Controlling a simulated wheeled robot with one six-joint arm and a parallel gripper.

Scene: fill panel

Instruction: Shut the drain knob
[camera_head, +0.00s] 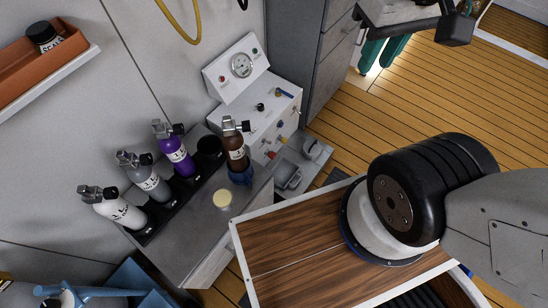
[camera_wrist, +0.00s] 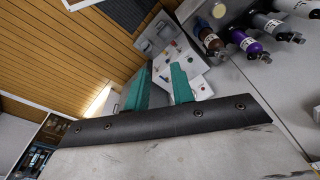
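The white fill panel (camera_head: 262,125) stands against the grey wall in the head view, with a round gauge (camera_head: 241,65) on its upright back. Its top and front carry several small knobs and valves, including a black knob (camera_head: 260,107) and a blue-handled valve (camera_head: 284,93). I cannot tell which one is the drain knob or read its position. The panel also shows in the wrist view (camera_wrist: 195,72), beyond my fingers. My gripper (camera_head: 382,52) has two teal fingers, apart and empty, to the right of the panel in the head view. The fingers (camera_wrist: 160,88) also show in the wrist view.
Several bottles stand in a black rack (camera_head: 150,238) left of the panel, and a brown bottle (camera_head: 236,148) stands beside it. A grey cabinet (camera_head: 322,55) stands right of the panel. A grey container (camera_head: 288,174) sits below it. Wooden floor (camera_head: 345,125) is open to the right.

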